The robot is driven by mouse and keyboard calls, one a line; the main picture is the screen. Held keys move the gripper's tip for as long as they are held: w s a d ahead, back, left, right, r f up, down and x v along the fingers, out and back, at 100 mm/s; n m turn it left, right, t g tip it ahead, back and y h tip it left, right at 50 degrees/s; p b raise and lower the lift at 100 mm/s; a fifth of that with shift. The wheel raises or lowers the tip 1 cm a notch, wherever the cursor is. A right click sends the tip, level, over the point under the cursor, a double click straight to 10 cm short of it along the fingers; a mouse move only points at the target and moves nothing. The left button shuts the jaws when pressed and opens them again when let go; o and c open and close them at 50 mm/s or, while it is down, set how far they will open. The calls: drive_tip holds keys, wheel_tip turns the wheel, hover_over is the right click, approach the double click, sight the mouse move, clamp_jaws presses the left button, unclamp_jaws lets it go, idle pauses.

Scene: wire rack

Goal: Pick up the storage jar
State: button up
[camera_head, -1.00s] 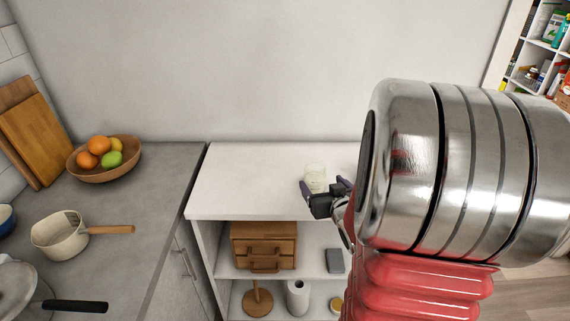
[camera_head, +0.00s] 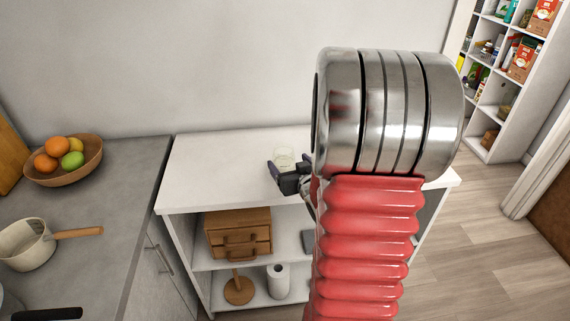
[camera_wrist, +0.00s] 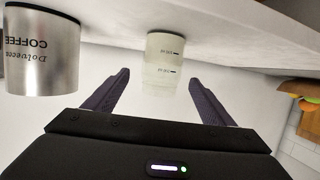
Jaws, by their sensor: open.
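A clear, pale jar (camera_head: 284,156) with ml markings stands on the white cabinet top (camera_head: 215,165). It also shows in the wrist view (camera_wrist: 165,50), where the picture looks upside down. My gripper (camera_head: 288,168) is open at the jar's near side. In the wrist view my gripper's fingertips (camera_wrist: 158,82) point toward the jar, one to each side of it in the picture. I cannot tell whether the jar's near part is between them. Nothing is held. My arm hides the cabinet top to the right.
A metal canister (camera_wrist: 42,55) lettered COFFEE stands left of the jar in the wrist view. A fruit bowl (camera_head: 62,174) and a saucepan (camera_head: 28,247) are on the grey counter at left. A small wooden drawer box (camera_head: 238,232) sits on the shelf below.

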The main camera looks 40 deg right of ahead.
drive_tip(key=shift+x, duration=2.1)
drive_tip(key=shift+w+f, duration=0.1)
drive_tip(key=shift+f+x, duration=0.15)
drive_tip(key=shift+x, duration=1.1)
drive_tip(key=shift+f+x, duration=0.1)
drive_tip(key=shift+x, duration=1.15)
drive_tip(key=shift+a, duration=0.1)
drive_tip(key=shift+c, duration=0.6)
drive_tip(key=c, duration=1.2)
